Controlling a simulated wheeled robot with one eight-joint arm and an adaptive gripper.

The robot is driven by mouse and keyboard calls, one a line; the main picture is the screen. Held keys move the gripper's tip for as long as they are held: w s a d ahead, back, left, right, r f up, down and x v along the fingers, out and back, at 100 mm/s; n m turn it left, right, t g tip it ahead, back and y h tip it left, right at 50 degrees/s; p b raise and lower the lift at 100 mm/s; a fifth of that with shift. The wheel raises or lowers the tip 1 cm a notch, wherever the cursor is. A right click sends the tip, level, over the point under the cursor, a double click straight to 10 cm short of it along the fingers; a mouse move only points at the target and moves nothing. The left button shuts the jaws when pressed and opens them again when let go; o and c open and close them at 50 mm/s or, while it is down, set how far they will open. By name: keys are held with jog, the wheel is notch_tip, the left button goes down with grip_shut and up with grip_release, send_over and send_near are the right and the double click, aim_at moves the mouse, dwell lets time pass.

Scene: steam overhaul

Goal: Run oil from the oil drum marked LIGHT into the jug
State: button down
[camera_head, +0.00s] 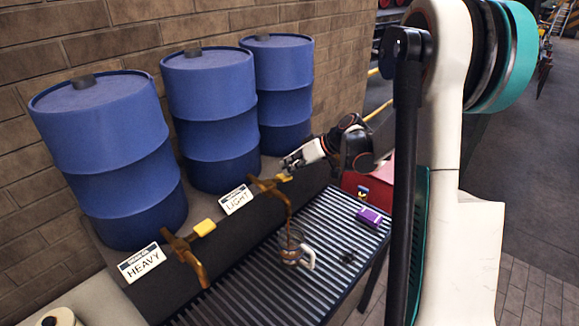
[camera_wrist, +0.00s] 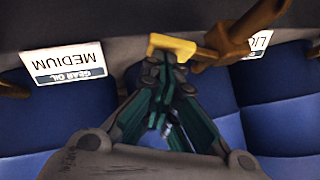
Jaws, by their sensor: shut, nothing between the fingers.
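The LIGHT sign (camera_head: 236,200) is in front of the middle blue drum (camera_head: 213,115). Beside it is a brass tap (camera_head: 266,186) with a yellow handle (camera_head: 284,177). The clear jug (camera_head: 290,249), with a pale handle, stands upright on the slatted bench under the spout. My gripper (camera_head: 291,163) is just behind the yellow handle. In the wrist view my gripper (camera_wrist: 163,65) is shut and empty, its tips close against or touching the yellow handle (camera_wrist: 171,46); contact is unclear.
A HEAVY sign (camera_head: 142,263) and another tap (camera_head: 182,246) are at the left drum (camera_head: 105,150). A MEDIUM sign (camera_wrist: 66,63) shows upside down in the wrist view. A purple box (camera_head: 369,217) and a red box (camera_head: 372,190) are right of the jug.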

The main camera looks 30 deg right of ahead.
jog(key=shift+r, duration=0.1)
jog(key=shift+r+p, duration=0.4)
jog(key=shift+r, duration=0.3)
